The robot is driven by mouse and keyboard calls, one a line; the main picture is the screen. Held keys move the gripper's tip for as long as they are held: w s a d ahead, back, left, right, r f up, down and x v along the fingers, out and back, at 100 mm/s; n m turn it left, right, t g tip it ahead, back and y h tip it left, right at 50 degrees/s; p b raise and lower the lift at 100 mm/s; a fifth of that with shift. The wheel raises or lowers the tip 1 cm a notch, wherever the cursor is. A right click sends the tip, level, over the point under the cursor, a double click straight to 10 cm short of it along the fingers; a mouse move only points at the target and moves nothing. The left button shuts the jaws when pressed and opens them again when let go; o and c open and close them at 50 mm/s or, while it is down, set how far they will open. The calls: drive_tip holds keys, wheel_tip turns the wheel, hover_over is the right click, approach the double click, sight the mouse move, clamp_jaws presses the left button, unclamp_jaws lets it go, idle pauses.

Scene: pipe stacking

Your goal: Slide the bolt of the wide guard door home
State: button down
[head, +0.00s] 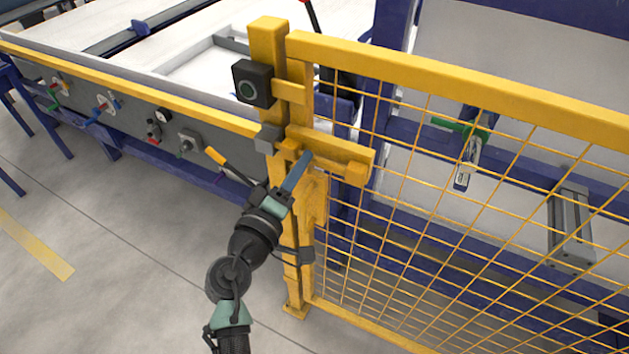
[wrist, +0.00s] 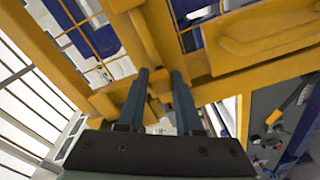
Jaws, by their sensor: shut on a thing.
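The wide guard door (head: 450,82) is a yellow frame with yellow wire mesh, standing beside a yellow post (head: 268,50). Its yellow bolt assembly (head: 335,148) lies across the door's edge near the post. A grey block (head: 268,138) sits on the post at the bolt's height. My gripper (head: 306,158) reaches up from below to the bolt, with its blue-grey fingers at it. In the wrist view, my gripper (wrist: 160,75) has a yellow part of the bolt (wrist: 155,88) between its fingers. The fingers partly hide this part, and I cannot tell how far the bolt enters the grey block.
A black switch box (head: 253,83) is fixed to the post above the bolt. A grey panel with knobs and levers (head: 157,130) runs along the bench at left. Blue-framed machinery stands behind the mesh. The floor (head: 110,240) at lower left is clear.

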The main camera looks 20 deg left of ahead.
drive_tip(key=shift+a, duration=0.25)
drive_tip(key=c, duration=0.6)
unclamp_jaws()
drive_tip(key=shift+a, duration=0.1)
drive_tip(key=s, duration=0.4)
drive_tip(key=s+b, duration=0.1)
drive_tip(key=s, duration=0.3)
drive_tip(key=s+b, duration=0.1)
drive_tip(key=s, duration=0.4)
drive_tip(key=shift+d, duration=0.35)
